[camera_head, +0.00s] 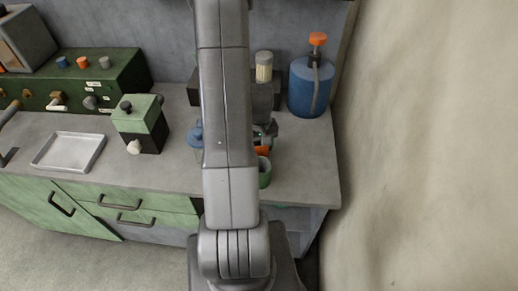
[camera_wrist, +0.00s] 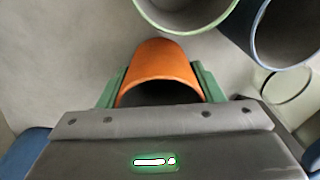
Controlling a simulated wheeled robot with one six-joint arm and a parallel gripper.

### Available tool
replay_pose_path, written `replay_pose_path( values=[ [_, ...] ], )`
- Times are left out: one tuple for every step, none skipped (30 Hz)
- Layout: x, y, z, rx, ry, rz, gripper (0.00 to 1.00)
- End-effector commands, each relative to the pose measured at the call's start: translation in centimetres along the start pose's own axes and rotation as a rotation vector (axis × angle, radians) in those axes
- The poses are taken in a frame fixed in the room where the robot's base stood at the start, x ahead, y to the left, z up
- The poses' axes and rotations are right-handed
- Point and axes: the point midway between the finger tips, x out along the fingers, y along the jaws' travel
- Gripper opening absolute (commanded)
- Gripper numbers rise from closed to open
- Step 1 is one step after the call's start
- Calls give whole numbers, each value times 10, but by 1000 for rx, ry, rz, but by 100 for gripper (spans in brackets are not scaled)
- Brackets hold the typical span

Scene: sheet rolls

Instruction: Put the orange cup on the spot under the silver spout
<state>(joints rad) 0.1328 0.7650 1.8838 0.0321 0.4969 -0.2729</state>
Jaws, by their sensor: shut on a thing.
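The orange cup (camera_wrist: 160,65) sits between the green fingers of my gripper (camera_wrist: 162,88), which is shut on it in the wrist view. In the head view only a bit of the orange cup (camera_head: 262,151) shows beside my arm, which hides most of it and the gripper. A green dispenser box (camera_head: 100,70) stands at the back left, with blue, orange and silver knobs on top. Small spouts line its front; the greyish one at the right looks like the silver spout (camera_head: 90,102). The spot under it is too small to make out.
A green cup (camera_head: 265,174) and a blue cup (camera_head: 195,135) stand near my gripper; both rims show in the wrist view. A metal tray (camera_head: 69,151) and a green-black grinder-like box (camera_head: 140,124) stand left. A blue canister (camera_head: 311,88) is at the back right.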

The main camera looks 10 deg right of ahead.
Motion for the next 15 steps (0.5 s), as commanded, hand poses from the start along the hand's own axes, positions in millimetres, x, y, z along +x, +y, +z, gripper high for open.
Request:
replay_pose_path(
  values=[
    [5,0,0,0,-3,-1,34],
    [9,0,0,0,-3,-1,34],
    [12,0,0,0,-1,0,34],
    [14,0,0,0,-1,0,34],
    [16,0,0,0,-1,0,34],
    [17,0,0,0,-1,0,34],
    [18,0,0,0,0,0,34],
    [18,0,0,0,1,0,34],
    [18,0,0,0,1,0,34],
    [18,0,0,0,1,0,34],
    [18,0,0,0,1,0,34],
    [18,0,0,0,1,0,34],
    [18,0,0,0,1,0,34],
    [18,0,0,0,1,0,34],
    [19,0,0,0,1,0,34]
  ],
)
